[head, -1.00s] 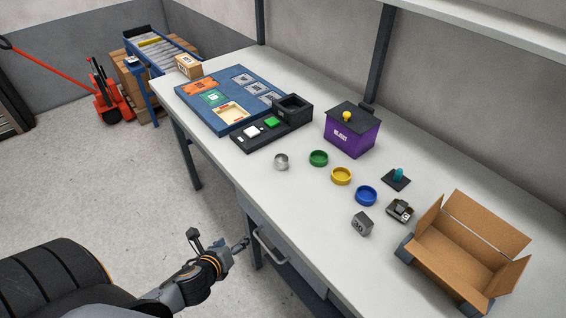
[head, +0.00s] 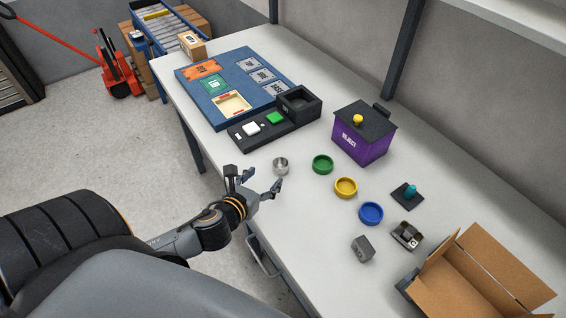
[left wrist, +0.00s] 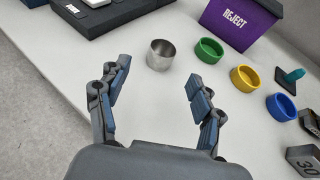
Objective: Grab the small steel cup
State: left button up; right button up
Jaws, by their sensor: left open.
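The small steel cup (head: 281,166) stands upright on the white workbench, near its front edge, left of the green dish. In the left wrist view the cup (left wrist: 160,55) stands just beyond the fingertips, between them but nearer the left finger. My left gripper (head: 258,177) is open and empty, over the bench's front edge, a short way in front of the cup. Its two spread fingers (left wrist: 155,75) show in the left wrist view, not touching the cup. My right gripper is not in view.
Green (head: 322,164), yellow (head: 345,188) and blue (head: 371,213) dishes run to the right of the cup. A black button panel (head: 262,137) lies behind it, and a purple reject box (head: 362,144) stands back right. A grey weight (head: 362,249) and an open carton (head: 480,285) are farther right.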

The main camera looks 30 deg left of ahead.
aim_at(283, 160)
pick_arm(q)
jog(key=x, duration=0.4)
jog(key=shift+w, duration=0.2)
jog(key=x, duration=0.1)
jog(key=p+x, duration=0.1)
jog(key=shift+w+r, duration=0.1)
jog(key=shift+w, duration=0.35)
jog(key=x, duration=0.2)
jog(key=shift+w+d, duration=0.15)
jog(key=shift+w, duration=0.1)
jog(key=shift+w+f, duration=0.35)
jog(key=shift+w, duration=0.15)
jog(key=shift+s, duration=0.1)
jog(key=c, duration=1.2)
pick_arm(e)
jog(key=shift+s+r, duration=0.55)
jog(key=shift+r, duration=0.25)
